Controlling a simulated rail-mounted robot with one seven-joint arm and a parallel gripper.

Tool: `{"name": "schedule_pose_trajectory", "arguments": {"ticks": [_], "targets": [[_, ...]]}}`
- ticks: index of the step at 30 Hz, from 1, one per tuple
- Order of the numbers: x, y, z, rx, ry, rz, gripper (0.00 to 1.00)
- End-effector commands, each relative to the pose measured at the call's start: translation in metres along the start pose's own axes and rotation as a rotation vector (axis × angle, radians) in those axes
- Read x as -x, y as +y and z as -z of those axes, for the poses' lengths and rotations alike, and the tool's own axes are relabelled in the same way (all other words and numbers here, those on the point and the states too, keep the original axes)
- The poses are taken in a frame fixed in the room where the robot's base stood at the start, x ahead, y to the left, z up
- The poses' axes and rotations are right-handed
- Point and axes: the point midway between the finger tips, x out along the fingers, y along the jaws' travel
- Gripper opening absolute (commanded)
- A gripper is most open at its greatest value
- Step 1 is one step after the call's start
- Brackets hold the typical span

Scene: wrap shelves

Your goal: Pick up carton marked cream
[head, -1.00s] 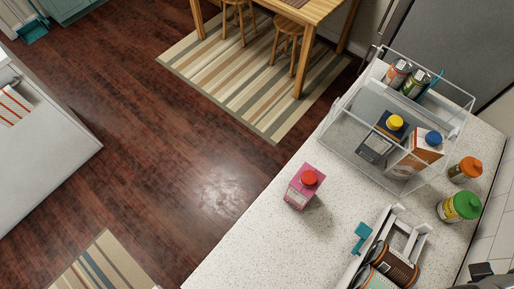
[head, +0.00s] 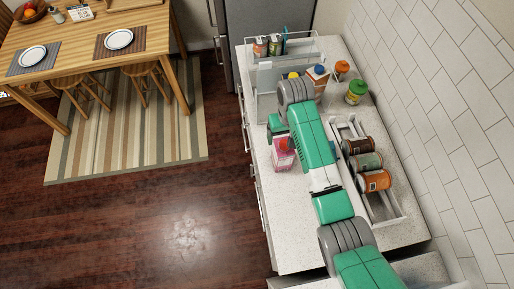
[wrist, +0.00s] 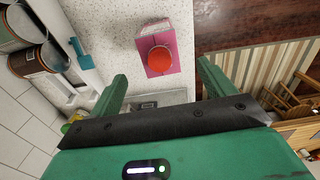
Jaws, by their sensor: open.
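A pink carton (head: 284,160) with a red cap stands upright on the speckled counter, partly hidden by my arm. In the wrist view the pink carton (wrist: 178,37) is seen from above, just beyond my fingertips and roughly between them. I cannot read its marking. My gripper (wrist: 161,74) is open and empty; in the head view my gripper (head: 277,126) is over the counter near the carton. A white-and-orange carton (head: 317,78) with a blue cap stands in a clear bin. A yellow-capped carton (head: 293,75) there is mostly hidden by my arm.
A white rack (head: 385,215) holds several cans near the tiled wall. The counter left of my arm is mostly clear.

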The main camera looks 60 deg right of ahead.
Motion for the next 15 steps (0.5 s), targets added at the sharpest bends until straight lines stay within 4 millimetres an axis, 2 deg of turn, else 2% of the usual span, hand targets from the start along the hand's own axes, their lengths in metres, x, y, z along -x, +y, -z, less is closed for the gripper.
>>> {"name": "schedule_pose_trajectory", "arguments": {"ticks": [7,11,15], "targets": [[-0.025,0.0,0.0,0.0,0.001,-0.001,0.82],[-0.031,-0.001,0.001,0.001,0.004,-0.001,0.82],[-0.056,-0.002,0.0,0.001,0.0,-0.001,0.82]]}}
